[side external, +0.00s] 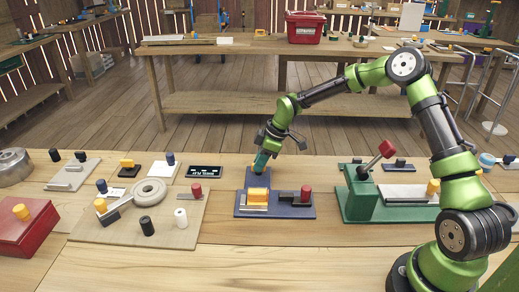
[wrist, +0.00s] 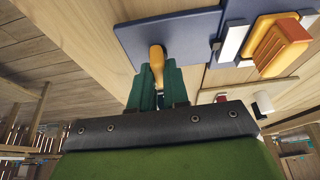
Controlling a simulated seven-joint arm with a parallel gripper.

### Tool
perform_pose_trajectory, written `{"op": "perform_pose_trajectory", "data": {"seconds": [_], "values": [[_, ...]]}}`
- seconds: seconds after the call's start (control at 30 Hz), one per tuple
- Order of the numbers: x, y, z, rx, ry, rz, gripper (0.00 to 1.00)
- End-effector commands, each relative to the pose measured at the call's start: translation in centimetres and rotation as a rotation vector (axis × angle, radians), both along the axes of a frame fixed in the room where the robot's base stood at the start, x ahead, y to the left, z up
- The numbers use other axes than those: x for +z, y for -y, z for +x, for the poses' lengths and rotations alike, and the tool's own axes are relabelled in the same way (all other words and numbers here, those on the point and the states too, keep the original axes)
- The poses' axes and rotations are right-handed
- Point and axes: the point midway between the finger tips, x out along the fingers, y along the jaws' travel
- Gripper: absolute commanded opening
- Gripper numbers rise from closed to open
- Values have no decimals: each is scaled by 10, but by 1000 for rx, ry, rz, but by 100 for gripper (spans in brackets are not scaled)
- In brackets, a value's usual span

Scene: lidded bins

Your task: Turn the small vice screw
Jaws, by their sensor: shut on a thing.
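The small blue vice (side external: 275,211) stands on the bench in the middle of the side view, with an upright blue plate at its back. Its blue plate also shows in the wrist view (wrist: 190,38). A yellow-orange block (side external: 258,195) sits in front of the plate, and it shows at the upper right of the wrist view (wrist: 279,44). My gripper (side external: 263,160) is at the top of the plate. In the wrist view its green fingers (wrist: 158,84) are shut on the orange screw handle (wrist: 157,62) at the plate. The handle is hidden in the side view.
A red-knobbed dark slider (side external: 305,195) is on the vice base's right. A green device with a red-tipped lever (side external: 360,203) stands to the right. A board with a grey ring (side external: 149,191) lies left, beside a red lidded box (side external: 24,230). The front bench is clear.

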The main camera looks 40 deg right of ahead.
Motion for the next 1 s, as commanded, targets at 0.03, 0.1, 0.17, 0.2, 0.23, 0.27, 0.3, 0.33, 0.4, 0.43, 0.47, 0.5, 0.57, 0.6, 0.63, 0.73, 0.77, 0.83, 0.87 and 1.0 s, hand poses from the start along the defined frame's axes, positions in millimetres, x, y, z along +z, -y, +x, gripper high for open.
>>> {"op": "perform_pose_trajectory", "data": {"seconds": [0.03, 0.1, 0.17, 0.2, 0.23, 0.27, 0.3, 0.33, 0.4, 0.43, 0.47, 0.5, 0.57, 0.6, 0.63, 0.73, 0.77, 0.83, 0.87, 1.0], "values": [[-6, 1, -3, 9, -11, -4, 0], [-6, 1, -4, 9, -11, -4, 0], [-6, 2, -4, 9, -10, -5, 0], [-7, 2, -4, 9, -11, -6, 0], [-7, 2, -4, 9, -11, -6, 0], [-7, 2, -4, 9, -11, -6, 0], [-7, 2, -4, 8, -11, -6, 17], [-7, 2, -4, 9, -11, -6, 21], [-7, 2, -4, 9, -13, -6, 32], [-6, 2, -4, 7, -12, -5, 37], [-6, 2, -3, 7, -11, -5, 40], [-5, 2, -3, 7, -10, -5, 40], [-4, 1, -3, 6, -8, -4, 40], [-4, 1, -2, 5, -7, -4, 40], [-4, 1, -2, 5, -6, -4, 40], [-2, 1, -2, 4, -4, -4, 40], [-1, 1, -2, 4, -4, -3, 40], [3, 3, -2, 3, -3, -3, 40], [6, 4, -3, 3, -3, -3, 40], [29, 11, -9, 2, 1, -5, 40]]}}
